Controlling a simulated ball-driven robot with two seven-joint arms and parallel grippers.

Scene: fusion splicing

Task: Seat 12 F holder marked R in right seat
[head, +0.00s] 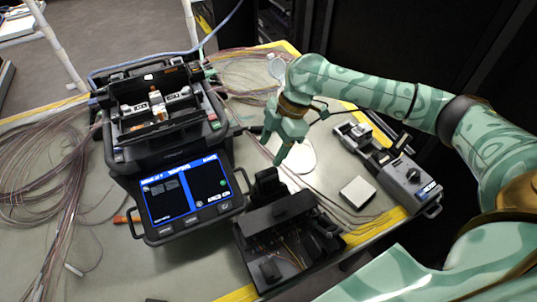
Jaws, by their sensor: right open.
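The fusion splicer (165,150) stands left of centre with its lid up and its blue screen (185,188) lit. Its splicing bay is open, and a light holder (180,96) sits on the right side of the bay; its marking is too small to read. Another light piece (136,108) sits on the left side. My right gripper (278,150) points down, open, right of the splicer and above the table, apart from the holders. I see nothing between its fingers. My left gripper is out of view.
A black fixture (285,235) with thin fibres stands in front. A grey tool (405,172) and a small white-topped box (357,192) lie at the right. Loose fibre bundles (40,190) cover the left of the table (110,255). A round pale disc (300,158) lies below my right gripper.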

